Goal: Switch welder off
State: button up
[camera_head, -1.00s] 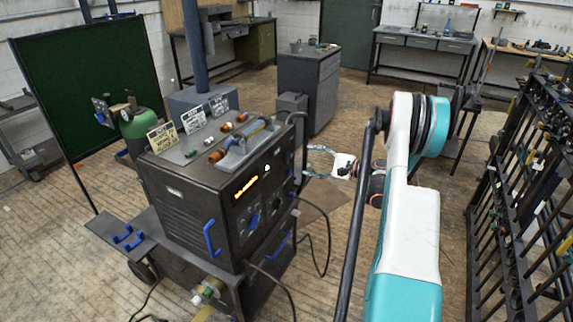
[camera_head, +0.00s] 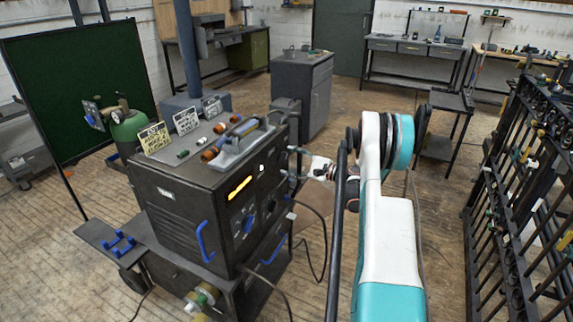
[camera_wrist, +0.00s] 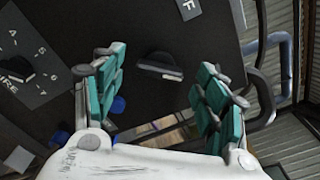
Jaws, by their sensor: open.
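The welder (camera_head: 180,205) is a dark box on a wheeled cart at the left of the head view. Its front panel has a glowing yellow display (camera_head: 239,187) and dark knobs. My gripper (camera_wrist: 160,64) is open, with teal-padded fingers on either side of the switch in the picture. No contact with it shows. In the head view my gripper (camera_head: 322,168) is beside the welder's panel side, partly hidden by my arm.
A black barred rack (camera_head: 510,190) stands at the right. A grey cabinet (camera_head: 303,90) is behind the welder, and a green gas cylinder (camera_head: 127,128) is at its left. Cables hang from the welder's front. A curved handle (camera_wrist: 262,95) shows right of my fingers.

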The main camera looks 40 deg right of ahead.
aim_at(283, 159)
jog(key=shift+x, duration=1.2)
jog(key=c, duration=1.1)
